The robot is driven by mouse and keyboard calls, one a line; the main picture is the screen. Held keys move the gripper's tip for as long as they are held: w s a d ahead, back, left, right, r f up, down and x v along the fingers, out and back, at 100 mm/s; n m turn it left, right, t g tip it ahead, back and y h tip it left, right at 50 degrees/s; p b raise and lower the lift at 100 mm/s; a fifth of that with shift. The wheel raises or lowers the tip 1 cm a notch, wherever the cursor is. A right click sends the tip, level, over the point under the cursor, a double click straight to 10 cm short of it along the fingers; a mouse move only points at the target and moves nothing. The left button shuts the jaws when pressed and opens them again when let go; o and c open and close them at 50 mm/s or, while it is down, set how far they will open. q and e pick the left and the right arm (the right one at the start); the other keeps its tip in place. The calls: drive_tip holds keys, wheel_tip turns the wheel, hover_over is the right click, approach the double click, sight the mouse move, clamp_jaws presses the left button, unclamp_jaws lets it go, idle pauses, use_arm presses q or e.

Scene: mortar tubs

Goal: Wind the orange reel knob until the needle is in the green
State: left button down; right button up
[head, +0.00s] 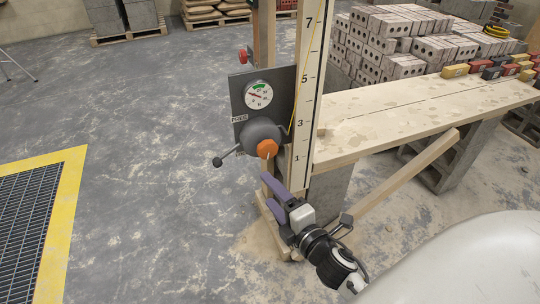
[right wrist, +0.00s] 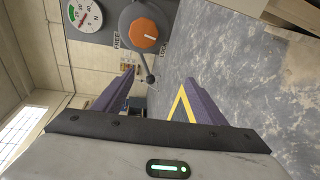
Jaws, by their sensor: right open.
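The orange reel knob (head: 267,149) sits on the front of a grey round reel housing (head: 258,132), on a dark panel fixed to a post. It also shows in the right wrist view (right wrist: 144,33), with a pale line on its face. Above it is a white gauge (head: 258,95) with a green band at its top; the red needle appears to point left, outside the green. My right gripper (head: 264,191), with purple fingers, is open and empty below the knob, apart from it. In the right wrist view its fingers (right wrist: 158,77) are spread. My left gripper is out of view.
A black-ball lever (head: 217,162) sticks out left of the housing, near FREE and LOCK labels. A tall numbered scale board (head: 307,90) stands right of the panel. A plank bench (head: 400,120) and stacked bricks (head: 385,45) are to the right. Floor at left is open.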

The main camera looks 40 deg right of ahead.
sight(269, 152)
drive_tip(key=w+d+r+n+h, duration=0.1)
drive_tip(key=w+d+n, duration=0.1)
drive_tip(key=n, duration=0.3)
drive_tip(key=w+d+r+n+h, duration=0.1)
drive_tip(key=w+d+n, duration=0.1)
drive_tip(key=n, duration=0.3)
drive_tip(key=w+d+r+n+t+h, duration=0.1)
drive_tip(key=w+d+n, duration=0.1)
drive_tip(key=w+n, duration=0.2)
drive_tip(key=shift+w+r+n, duration=0.15)
drive_tip(key=shift+w+n, duration=0.15)
drive_tip(key=shift+n, duration=0.4)
drive_tip(key=shift+w+d, duration=0.1)
drive_tip(key=shift+w, duration=0.55)
drive_tip(key=c, duration=1)
drive_tip(key=shift+c, duration=0.2)
drive_tip(key=shift+m, duration=0.4)
